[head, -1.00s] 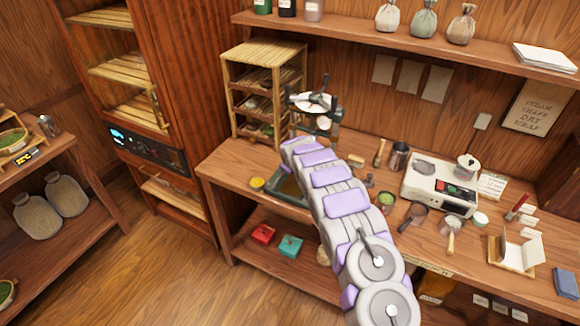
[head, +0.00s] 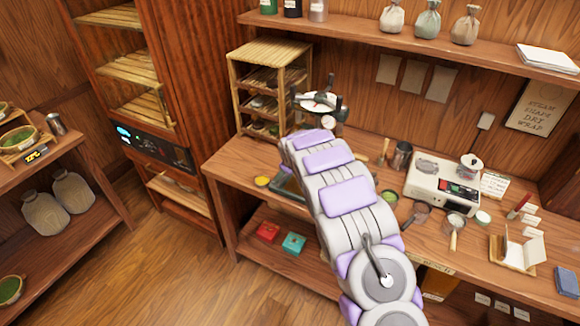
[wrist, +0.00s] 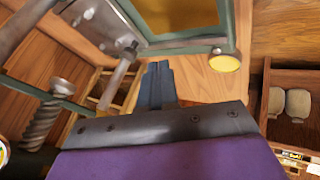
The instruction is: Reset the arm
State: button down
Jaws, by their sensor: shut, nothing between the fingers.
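My arm reaches from the lower right of the head view toward the workbench (head: 225,165), and its own links hide my gripper there. In the wrist view my gripper (wrist: 158,82) shows as dark blue-grey fingers, shut together and empty. A green-framed tray (wrist: 187,44) with a yellow-brown inside lies beyond the fingertips, apart from them. A small yellow round dish (wrist: 225,63) sits to its right. A metal screw (wrist: 42,125) and rods stand to the left of the fingers. In the head view my arm covers part of the green-edged tray (head: 285,187).
A white scale (head: 436,178), pans and cups crowd the bench to the right. A wall shelf (head: 400,40) runs above. Open floor (head: 180,265) lies front left.

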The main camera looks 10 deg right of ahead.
jog(key=s+d+r+m+g, duration=0.1)
jog(key=s+d+r+m, duration=0.1)
jog(key=s+r, duration=0.55)
jog(key=s+d+r+m+g+h, duration=0.15)
jog(key=s+r, duration=0.25)
jog(key=s, duration=0.6)
jog(key=s+d+r+m+g, duration=0.2)
jog(key=s+r, duration=0.4)
jog(key=s, duration=0.3)
jog(key=s+a+r+m+g+y, duration=0.1)
jog(key=s+g, duration=0.1)
jog(key=s, duration=1.5)
jog(key=s+a+r+m+g+y, duration=0.1)
jog(key=s+g, duration=0.1)
jog(key=s, duration=1.6)
jog(key=shift+s+a+r+m, duration=0.2)
jog(key=shift+a+r+m, duration=0.05)
jog(key=shift+r+m, duration=0.1)
jog(key=shift+g, duration=0.25)
